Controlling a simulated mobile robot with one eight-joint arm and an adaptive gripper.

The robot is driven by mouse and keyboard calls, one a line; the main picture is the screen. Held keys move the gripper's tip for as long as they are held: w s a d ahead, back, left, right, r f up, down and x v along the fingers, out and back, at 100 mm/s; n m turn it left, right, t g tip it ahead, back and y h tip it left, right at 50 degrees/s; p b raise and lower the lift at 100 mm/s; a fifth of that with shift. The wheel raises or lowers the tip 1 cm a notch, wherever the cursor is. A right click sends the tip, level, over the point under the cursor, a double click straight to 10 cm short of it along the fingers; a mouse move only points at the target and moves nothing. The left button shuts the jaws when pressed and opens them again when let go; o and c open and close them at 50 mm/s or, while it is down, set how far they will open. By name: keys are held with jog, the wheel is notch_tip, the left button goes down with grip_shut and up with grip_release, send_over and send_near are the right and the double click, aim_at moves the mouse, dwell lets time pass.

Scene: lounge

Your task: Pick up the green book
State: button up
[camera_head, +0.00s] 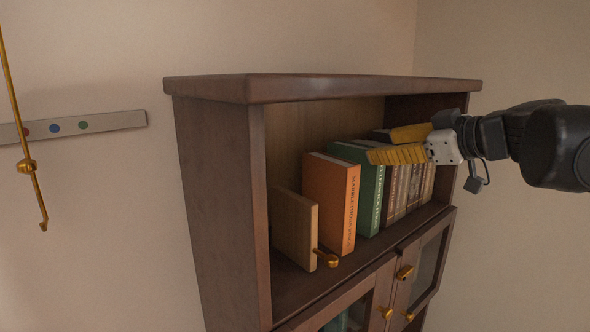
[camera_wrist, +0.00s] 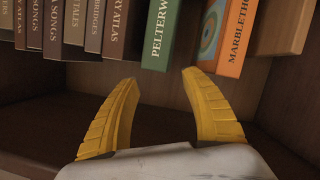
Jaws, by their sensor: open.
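The green book (camera_head: 370,186) stands upright on the open shelf, between an orange book and a row of brown books. Its spine, with pale lettering, also shows at the top of the wrist view (camera_wrist: 160,36). My gripper (camera_head: 383,145) has yellow fingers and is in front of the books in the head view, overlapping the upper right of the green book. In the wrist view the open, empty fingers (camera_wrist: 160,75) point toward the green book's spine, with the spine between the tips. I cannot tell how far the tips are from it.
The orange book (camera_head: 335,205) stands close on the left of the green book, and brown books (camera_head: 408,185) on the right. The cabinet's top board (camera_head: 330,87) overhangs the shelf. Glass doors (camera_head: 425,265) lie below.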

aim_at(355, 146)
jog(key=x, duration=0.3)
jog(key=shift+a+f+p, duration=0.1)
jog(key=shift+a+p, duration=0.2)
jog(key=shift+w+f, duration=0.15)
jog(key=shift+w, duration=0.15)
jog(key=p+x, duration=0.1)
jog(key=x, duration=0.4)
jog(key=shift+w, duration=0.15)
jog(key=shift+s, duration=0.3)
jog(key=c, duration=0.5)
grip_shut()
